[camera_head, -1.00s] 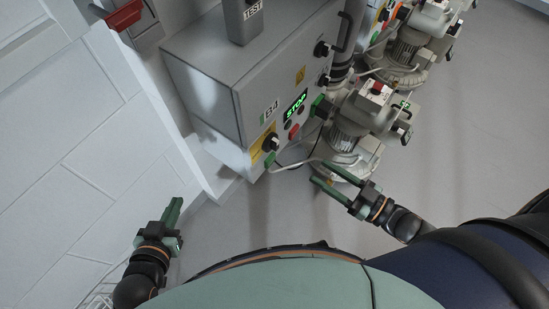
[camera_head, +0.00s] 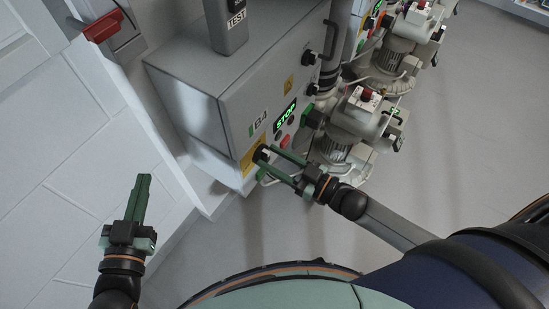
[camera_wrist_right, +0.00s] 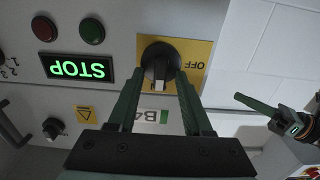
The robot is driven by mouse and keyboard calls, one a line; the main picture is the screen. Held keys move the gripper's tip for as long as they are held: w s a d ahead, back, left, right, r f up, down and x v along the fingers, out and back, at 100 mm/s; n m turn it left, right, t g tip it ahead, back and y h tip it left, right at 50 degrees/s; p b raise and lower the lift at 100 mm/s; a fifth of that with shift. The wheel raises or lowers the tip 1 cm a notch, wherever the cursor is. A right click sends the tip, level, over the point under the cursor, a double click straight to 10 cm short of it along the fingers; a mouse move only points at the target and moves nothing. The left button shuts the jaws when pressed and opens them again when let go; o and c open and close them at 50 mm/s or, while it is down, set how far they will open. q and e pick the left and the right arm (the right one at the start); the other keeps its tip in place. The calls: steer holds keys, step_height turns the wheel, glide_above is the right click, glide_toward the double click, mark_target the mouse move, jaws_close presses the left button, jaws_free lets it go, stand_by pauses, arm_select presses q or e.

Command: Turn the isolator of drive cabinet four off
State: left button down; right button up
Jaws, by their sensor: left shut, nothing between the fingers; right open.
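The grey drive cabinet (camera_head: 190,75) carries the label B4 and a lit green STOP display (camera_head: 285,114). Its isolator is a black rotary knob on a yellow plate (camera_head: 247,162). In the right wrist view the isolator knob (camera_wrist_right: 159,62) is upside down, with OFF on the plate to its right. My right gripper (camera_head: 285,164) is open at the knob, and in the wrist view its fingers (camera_wrist_right: 157,92) lie on either side of the knob's near part. I cannot tell whether they touch it. My left gripper (camera_head: 139,190) is shut and empty, away from the cabinet by the wall.
A grey box marked TEST (camera_head: 226,25) is above the cabinet. A red handle (camera_head: 104,25) is at the upper left. A blower with a motor (camera_head: 350,125) stands right of the cabinet. Grey floor (camera_head: 450,160) is clear further right.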

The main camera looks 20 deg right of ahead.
jaws_close()
stand_by(0.4)
